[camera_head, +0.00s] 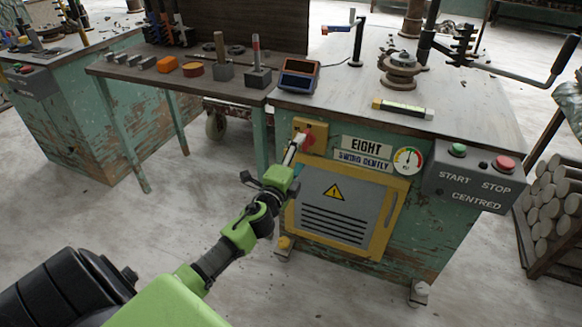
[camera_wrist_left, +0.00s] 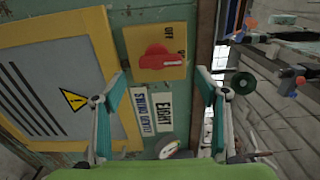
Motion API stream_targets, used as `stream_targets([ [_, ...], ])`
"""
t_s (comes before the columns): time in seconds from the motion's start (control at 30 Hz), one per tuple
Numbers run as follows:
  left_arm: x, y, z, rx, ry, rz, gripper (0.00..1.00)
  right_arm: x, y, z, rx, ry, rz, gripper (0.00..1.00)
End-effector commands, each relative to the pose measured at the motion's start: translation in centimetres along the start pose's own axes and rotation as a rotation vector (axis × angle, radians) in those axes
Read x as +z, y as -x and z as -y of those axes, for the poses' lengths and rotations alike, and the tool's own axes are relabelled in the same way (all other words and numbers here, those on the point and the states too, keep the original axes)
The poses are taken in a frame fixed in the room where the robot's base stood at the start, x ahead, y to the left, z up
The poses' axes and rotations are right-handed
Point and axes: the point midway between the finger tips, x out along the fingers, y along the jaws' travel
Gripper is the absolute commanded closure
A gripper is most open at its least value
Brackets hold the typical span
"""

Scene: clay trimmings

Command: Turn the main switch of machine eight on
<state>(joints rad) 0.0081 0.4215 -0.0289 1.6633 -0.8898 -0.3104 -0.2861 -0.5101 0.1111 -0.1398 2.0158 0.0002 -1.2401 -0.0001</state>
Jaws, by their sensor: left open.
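Machine eight is the worn green cabinet (camera_head: 420,225) with the label EIGHT (camera_head: 366,146). Its main switch, a red knob (camera_wrist_left: 155,58) on a yellow plate (camera_wrist_left: 176,72), sits at the cabinet's upper left front, also seen in the head view (camera_head: 317,129). In the left wrist view the knob's bar lies across the picture; the plate's small lettering is hard to read. My left gripper (camera_head: 295,157) is open and empty, just before the plate. In the wrist view its teal fingers (camera_wrist_left: 160,78) stand apart, with the knob ahead between them. My right gripper is not seen.
A yellow-framed door (camera_head: 345,212) with a warning sign lies below the switch. A gauge (camera_head: 408,160) and a START/STOP box (camera_head: 470,175) are to the right. A side table (camera_head: 130,70) with tools adjoins at left. Open floor lies in front.

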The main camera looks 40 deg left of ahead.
Motion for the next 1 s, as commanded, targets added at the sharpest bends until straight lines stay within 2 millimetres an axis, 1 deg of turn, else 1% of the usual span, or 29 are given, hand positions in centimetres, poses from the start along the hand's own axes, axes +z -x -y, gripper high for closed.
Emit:
stream_targets([
  [0.03,-0.1,1.1,-0.2,0.003,0.0,-0.001,0.33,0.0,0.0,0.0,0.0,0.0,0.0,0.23],
  [0.2,-0.1,4.1,-0.1,0.002,0.001,-0.001,0.33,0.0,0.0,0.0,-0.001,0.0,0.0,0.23],
  [0.3,0.0,5.4,-0.1,0.002,0.001,0.0,0.33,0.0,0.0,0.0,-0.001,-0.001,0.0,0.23],
  [0.4,0.0,6.2,-0.1,0.0,-0.001,0.0,0.33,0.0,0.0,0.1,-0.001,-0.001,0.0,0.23],
  [0.57,0.0,6.8,0.0,0.0,-0.002,0.0,0.33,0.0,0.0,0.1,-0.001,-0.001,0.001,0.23],
  [1.0,0.0,6.8,0.0,0.0,-0.001,0.0,0.33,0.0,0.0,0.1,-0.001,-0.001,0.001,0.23],
])
